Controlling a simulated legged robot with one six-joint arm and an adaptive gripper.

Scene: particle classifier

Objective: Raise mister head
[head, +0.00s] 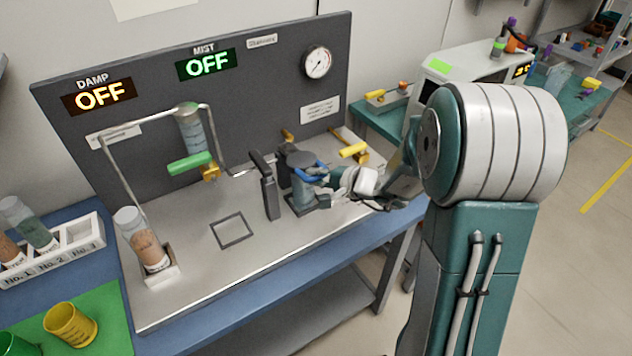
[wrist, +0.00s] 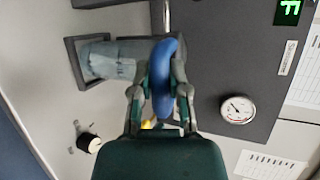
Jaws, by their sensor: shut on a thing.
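The mister head appears to be the grey canister with a dark round top (head: 300,159) on the right part of the metal bench, with a blue loop handle (head: 312,172) on its side. The blue loop (wrist: 163,62) stands between my fingers there. My gripper (head: 324,176) reaches in from the right and is shut on the blue handle; the wrist view shows both fingers (wrist: 162,96) around it. The canister looks upright and low; its underside contact is hidden.
A dark upright post (head: 267,190) stands just left of the canister. The back panel (head: 260,105) carries a gauge (head: 318,63) and MIST (head: 207,64) and DAMP (head: 98,96) displays, both reading OFF. A tube of brown particles (head: 142,240) stands at front left. A yellow-handled valve (head: 353,150) is behind.

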